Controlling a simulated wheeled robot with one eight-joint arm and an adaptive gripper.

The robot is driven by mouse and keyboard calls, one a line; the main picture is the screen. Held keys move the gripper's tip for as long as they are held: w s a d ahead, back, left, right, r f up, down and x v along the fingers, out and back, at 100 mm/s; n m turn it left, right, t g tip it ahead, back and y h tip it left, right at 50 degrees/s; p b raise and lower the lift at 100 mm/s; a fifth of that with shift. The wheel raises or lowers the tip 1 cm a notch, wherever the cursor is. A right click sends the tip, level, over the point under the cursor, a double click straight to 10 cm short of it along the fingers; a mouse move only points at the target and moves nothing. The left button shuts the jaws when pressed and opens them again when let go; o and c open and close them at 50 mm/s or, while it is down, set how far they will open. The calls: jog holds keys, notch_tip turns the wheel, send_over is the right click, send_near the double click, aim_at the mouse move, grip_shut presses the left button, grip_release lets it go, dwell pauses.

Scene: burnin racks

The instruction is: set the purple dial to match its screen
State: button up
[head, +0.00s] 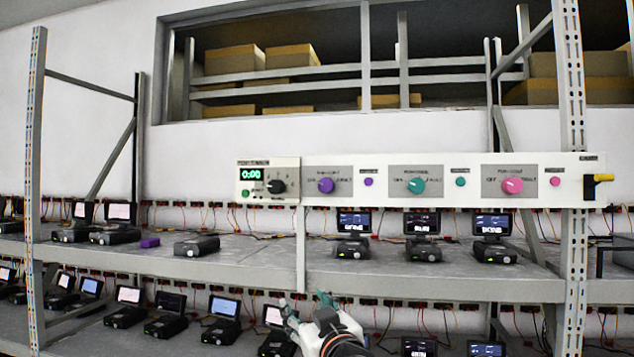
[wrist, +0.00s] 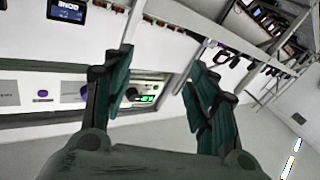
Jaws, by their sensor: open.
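The purple dial (head: 326,185) sits on a grey plate on the long white panel, with small labels around it. Its pointer setting is too small to read surely. In the upside-down wrist view the purple dial (wrist: 84,92) is partly hidden by my left-hand finger. A dark screen (head: 353,221) with white text stands on a unit below the panel; a screen in the wrist view (wrist: 66,10) seems to read DONE upside down. Which screen belongs to the purple dial is unclear. My gripper (head: 306,303) is open and empty, below and apart from the panel; its fingers spread in the wrist view (wrist: 163,62).
The panel also holds a black knob (head: 277,187) by a green 0:00 display (head: 250,174), a purple button (head: 368,182), a teal dial (head: 416,185) and a pink dial (head: 512,185). A shelf edge (head: 430,289) and rack posts (head: 570,200) border the space.

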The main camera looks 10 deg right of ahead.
jog(key=w+d+r+m+t+h+p, duration=0.1)
jog(key=w+r+t+h+p, duration=0.15)
jog(key=r, duration=0.45)
jog(key=w+d+r+m+t+h+p, duration=0.1)
jog(key=w+r+h+p, duration=0.1)
jog(key=w+r+p, duration=0.3)
jog(key=m+h+p, duration=0.3)
jog(key=h, duration=0.2)
send_near(325, 186)
jog(key=p+x, duration=0.3)
jog(key=x, duration=0.5)
jog(key=shift+w+d+r, duration=0.15)
jog(key=shift+w+r, duration=0.05)
jog(key=shift+w, duration=0.15)
jog(key=c, duration=1.1)
